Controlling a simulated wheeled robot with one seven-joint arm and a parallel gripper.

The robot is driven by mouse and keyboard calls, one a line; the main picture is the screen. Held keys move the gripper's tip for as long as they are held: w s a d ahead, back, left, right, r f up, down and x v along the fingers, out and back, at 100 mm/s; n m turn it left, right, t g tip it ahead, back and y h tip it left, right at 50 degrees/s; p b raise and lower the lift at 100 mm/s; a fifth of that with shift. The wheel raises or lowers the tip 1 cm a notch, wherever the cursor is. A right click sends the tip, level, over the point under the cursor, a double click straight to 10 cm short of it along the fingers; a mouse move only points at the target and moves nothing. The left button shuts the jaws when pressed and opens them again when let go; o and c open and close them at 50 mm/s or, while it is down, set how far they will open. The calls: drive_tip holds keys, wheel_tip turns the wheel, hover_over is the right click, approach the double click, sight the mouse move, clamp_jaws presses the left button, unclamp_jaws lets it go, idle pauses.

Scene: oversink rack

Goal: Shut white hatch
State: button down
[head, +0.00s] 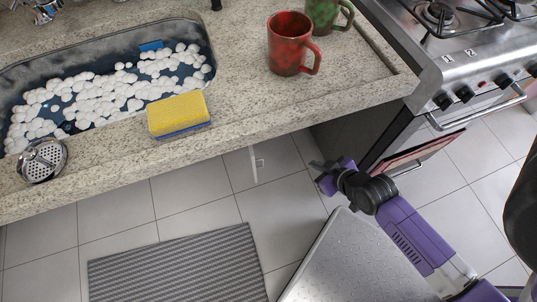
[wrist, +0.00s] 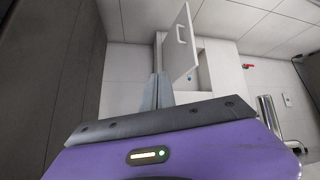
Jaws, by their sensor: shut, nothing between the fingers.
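The white hatch (wrist: 180,45) stands open in the wrist view, swung out from a pale cabinet opening (wrist: 205,65), with a small handle (wrist: 181,34) on its face. In the head view only a narrow strip of the white hatch (head: 253,165) shows below the counter edge; the counter hides the rest. My gripper (head: 319,170) is shut and empty, to the right of the hatch in the head view. In the wrist view my gripper (wrist: 158,84) points towards the hatch's lower part. I cannot tell whether it touches the hatch.
The granite counter (head: 245,135) overhangs the area, bearing a yellow sponge (head: 178,114), a red mug (head: 289,45) and a green mug (head: 325,14). A reddish panel (head: 412,158) juts out below the stove (head: 470,60). A striped mat (head: 175,268) lies on the tiled floor.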

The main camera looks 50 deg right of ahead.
drive_tip(key=w+d+f+m+g+y+b, duration=0.15)
drive_tip(key=w+d+f+b, duration=0.3)
drive_tip(key=f, duration=0.45)
drive_tip(key=w+d+f+m+g+y+b, duration=0.1)
drive_tip(key=w+d+f+y+b, duration=0.25)
drive_tip(key=f, duration=0.55)
drive_tip(key=w+a+f+t+b, duration=0.1)
drive_tip(key=w+a+f+b, duration=0.3)
drive_tip(key=w+f+b, duration=0.4)
drive_tip(key=shift+w+a+y+b, duration=0.3)
drive_tip(key=shift+w+b, duration=0.1)
drive_tip(key=shift+w, duration=1.3)
drive_tip(key=shift+m, duration=0.25)
